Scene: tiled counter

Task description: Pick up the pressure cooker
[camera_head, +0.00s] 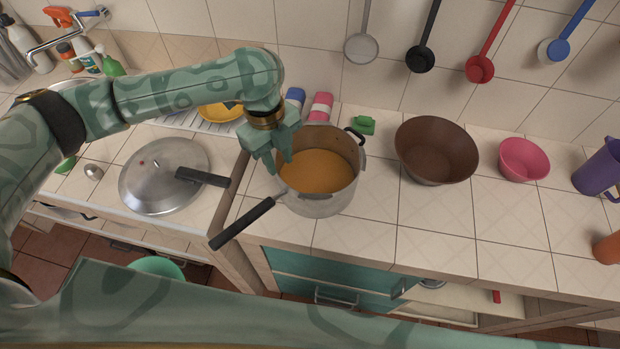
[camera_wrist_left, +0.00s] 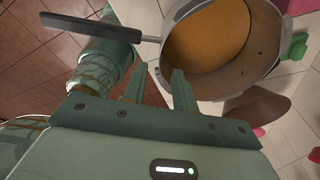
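The pressure cooker (camera_head: 322,205) is a silver pot without its lid, upright on the tiled counter, with orange-brown contents inside. Its long black handle (camera_head: 242,222) points to the lower left, and a short black handle sits at the far right rim. My left gripper (camera_head: 279,165) points down at the cooker's left rim, with its fingers apart. My right gripper is not in view.
The round metal lid (camera_head: 150,185) with a black handle lies to the left. A brown bowl (camera_head: 436,165) and a pink bowl (camera_head: 524,160) stand to the right. A green object (camera_head: 363,125) and a pink roll (camera_head: 321,105) sit behind. Ladles hang on the wall.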

